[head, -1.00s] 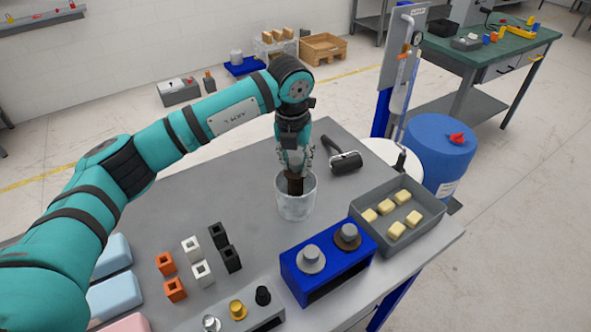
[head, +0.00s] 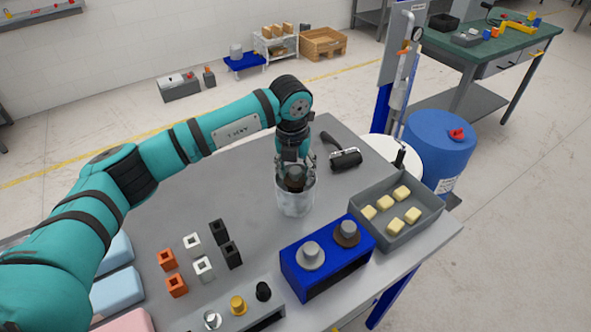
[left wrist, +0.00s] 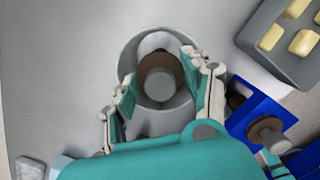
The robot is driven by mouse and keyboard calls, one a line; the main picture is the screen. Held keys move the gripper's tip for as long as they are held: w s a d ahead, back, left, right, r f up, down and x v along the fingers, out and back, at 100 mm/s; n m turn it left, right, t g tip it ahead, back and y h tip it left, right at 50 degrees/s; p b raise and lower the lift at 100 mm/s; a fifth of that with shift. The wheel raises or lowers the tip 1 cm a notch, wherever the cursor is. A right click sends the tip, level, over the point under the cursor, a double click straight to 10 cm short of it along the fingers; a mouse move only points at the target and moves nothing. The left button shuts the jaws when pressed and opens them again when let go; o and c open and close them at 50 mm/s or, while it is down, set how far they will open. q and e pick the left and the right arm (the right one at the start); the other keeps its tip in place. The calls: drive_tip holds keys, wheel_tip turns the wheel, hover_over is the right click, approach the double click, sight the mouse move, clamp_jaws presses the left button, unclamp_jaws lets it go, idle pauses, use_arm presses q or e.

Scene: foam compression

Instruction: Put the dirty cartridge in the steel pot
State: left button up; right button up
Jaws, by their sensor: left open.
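The steel pot (head: 295,203), a grey open cylinder, stands on the table. A dark brown cartridge with a grey knob, which I take as the dirty cartridge (head: 295,180), is upright in the pot's mouth. In the left wrist view the cartridge (left wrist: 159,84) shows as a brown disc inside the pot's rim (left wrist: 124,62). My left gripper (head: 296,166) is open above the pot, its fingers spread either side of the cartridge, with gaps visible in the left wrist view (left wrist: 160,90). Whether the cartridge touches the pot's floor is hidden. My right gripper is not in view.
A blue block (head: 298,285) with a grey and a brown knobbed piece stands front right of the pot. A grey tray (head: 420,228) of yellow blocks is to the right. A black roller (head: 345,160) lies behind. Orange, white and black square pieces stand left.

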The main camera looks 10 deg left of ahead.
use_arm(q)
drive_tip(key=shift+r+p, duration=0.3)
wheel_tip(320, 180, up, 12)
drive_tip(key=s+b, duration=0.1)
drive_tip(key=b, duration=0.2)
drive_tip(key=shift+s+f, duration=0.15)
drive_tip(key=shift+s, duration=0.05)
